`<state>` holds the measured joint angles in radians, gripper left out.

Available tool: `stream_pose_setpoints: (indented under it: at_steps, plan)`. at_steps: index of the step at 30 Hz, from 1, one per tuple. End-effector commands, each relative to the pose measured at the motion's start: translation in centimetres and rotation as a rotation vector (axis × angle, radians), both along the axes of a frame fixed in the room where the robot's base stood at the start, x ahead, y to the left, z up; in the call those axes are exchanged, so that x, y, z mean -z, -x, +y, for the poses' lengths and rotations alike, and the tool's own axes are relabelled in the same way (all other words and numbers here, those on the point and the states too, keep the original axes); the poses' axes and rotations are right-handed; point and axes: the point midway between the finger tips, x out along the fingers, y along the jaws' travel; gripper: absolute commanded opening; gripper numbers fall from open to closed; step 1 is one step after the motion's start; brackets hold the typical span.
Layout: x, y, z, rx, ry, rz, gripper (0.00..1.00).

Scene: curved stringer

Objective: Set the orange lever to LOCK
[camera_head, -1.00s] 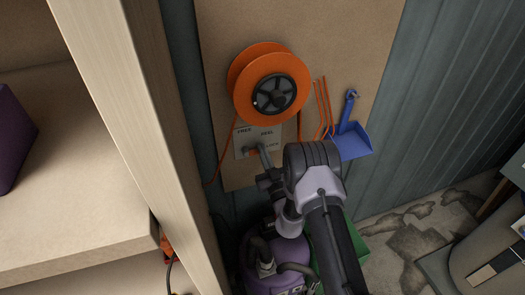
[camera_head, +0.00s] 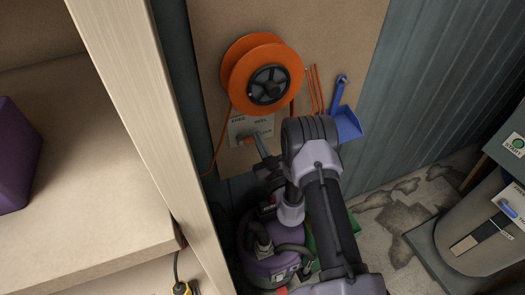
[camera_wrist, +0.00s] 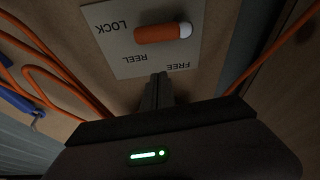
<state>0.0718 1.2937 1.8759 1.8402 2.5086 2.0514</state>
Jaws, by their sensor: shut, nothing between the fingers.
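The orange lever (camera_wrist: 163,32) lies on a pale plate (camera_wrist: 210,20), which is on the brown wall panel. In the wrist view the plate is upside down, with LOCK at the left and REEL and FREE below the lever. The lever's orange end faces the LOCK word and its pale round end points away from it. In the head view the lever (camera_head: 250,140) is small and partly hidden. My gripper (camera_wrist: 158,82) is shut and empty, its fingertips close to the plate and apart from the lever in the wrist view. It also shows in the head view (camera_head: 258,138).
An orange cable reel (camera_head: 240,75) hangs above the plate, with orange cord running down past it. A blue dustpan (camera_head: 347,124) hangs to the right. A purple vacuum (camera_head: 270,262) stands below. A wooden post (camera_head: 150,130) rises close on the left.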

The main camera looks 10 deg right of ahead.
Motion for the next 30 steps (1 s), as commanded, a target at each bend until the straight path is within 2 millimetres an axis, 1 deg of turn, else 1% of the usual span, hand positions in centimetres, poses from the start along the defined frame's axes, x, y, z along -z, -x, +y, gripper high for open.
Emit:
stream_pose_setpoints:
  at_steps: [1, 5, 7, 12, 20, 30]
  plan:
    - [0.7, 1.1, -0.3, 0.001, -0.002, 0.002, 0.0]
    - [2.1, 4.1, -1.0, 0.004, -0.005, 0.007, 0.0]
    - [2.8, 4.2, -1.1, 0.003, -0.001, -0.002, 0.0]
    - [3.1, 5.2, -1.3, 0.003, 0.0, -0.001, 0.0]
    - [2.6, 6.2, -1.4, 0.002, -0.001, -0.001, 0.0]
    - [2.3, 6.2, -1.3, 0.002, -0.001, 0.0, 0.0]
